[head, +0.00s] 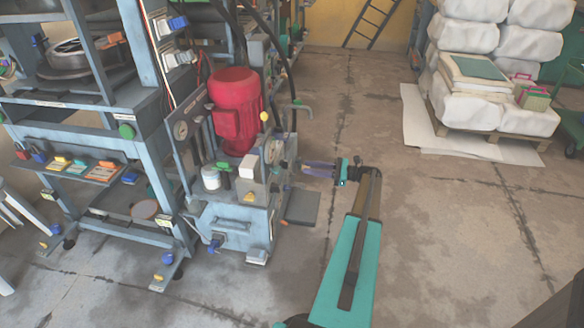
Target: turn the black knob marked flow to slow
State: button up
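My gripper (306,168) reaches in from the right at the end of my teal arm. Its fingers point left at the right side of the grey-blue pump unit (232,222) with the red motor (235,108). The fingertips are at or very close to small fittings on that side. I cannot tell whether they touch anything or how far apart they are. The black knob marked flow cannot be made out for certain; it may be hidden at the fingertips. No marking can be read at this size.
A blue-grey press frame (150,150) with several coloured knobs stands left of the pump unit. White sacks (463,38) on a pallet stand at the back right. The floor right of my arm is clear.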

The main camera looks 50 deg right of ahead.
aim_at(284, 165)
jog(key=b+x, duration=0.1)
jog(key=x, duration=0.7)
jog(key=shift+w+b, duration=0.15)
jog(key=shift+b, duration=0.2)
grip_shut()
